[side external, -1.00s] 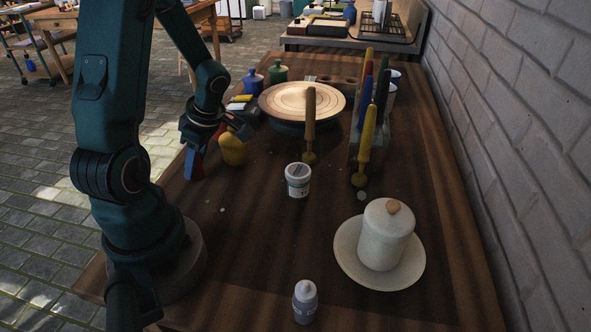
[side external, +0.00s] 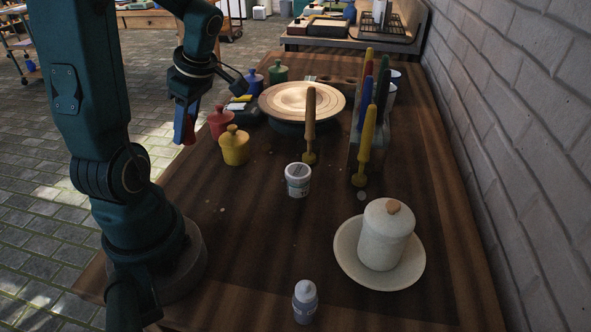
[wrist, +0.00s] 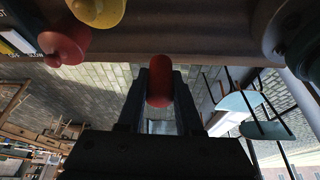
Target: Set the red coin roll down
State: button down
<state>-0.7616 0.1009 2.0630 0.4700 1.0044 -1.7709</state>
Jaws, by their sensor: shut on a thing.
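The red coin roll (wrist: 159,82) is clasped between the two dark fingers of my gripper (wrist: 161,90) in the wrist view. In the side view my gripper (side external: 186,125) points down near the table's left edge, with the red roll (side external: 189,131) showing at its fingertips. Paving and the table's edge lie behind the roll in the wrist view. I cannot tell exactly how high the roll is, but it appears raised and clear of the tabletop.
A red lidded pot (side external: 221,122) and a yellow one (side external: 234,146) stand close right of my gripper. A turntable (side external: 302,98), a brush rack, a white jar (side external: 298,180), a small bottle (side external: 305,302) and a lidded pot on a plate (side external: 345,262) occupy the table (side external: 240,260). The front left is mostly clear.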

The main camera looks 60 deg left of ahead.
jog(key=shift+r, duration=0.4)
jog(key=shift+w+a+r+m, duration=0.2)
jog(key=shift+w+r+m, duration=0.1)
jog(key=shift+m, duration=0.2)
jog(key=w+m, duration=0.1)
jog(key=w, duration=0.1)
jog(key=w+m+t, duration=0.1)
jog(key=w+m, duration=0.1)
jog(key=w, duration=0.1)
jog(key=w+a+m+t, duration=0.1)
jog(key=w, duration=0.1)
jog(key=shift+w+r+m+y, duration=0.2)
jog(key=shift+r+m+y, duration=0.2)
jog(key=w+d+m+t, duration=0.2)
jog(key=w+d+m, duration=0.15)
jog(key=w, duration=0.45)
jog(key=shift+m, duration=0.75)
jog(key=f, duration=0.4)
jog(key=w+f, duration=0.1)
jog(key=f, duration=0.1)
jog(key=shift+d+f, duration=0.4)
jog(key=shift+f, duration=2.05)
jog(key=shift+f, duration=0.1)
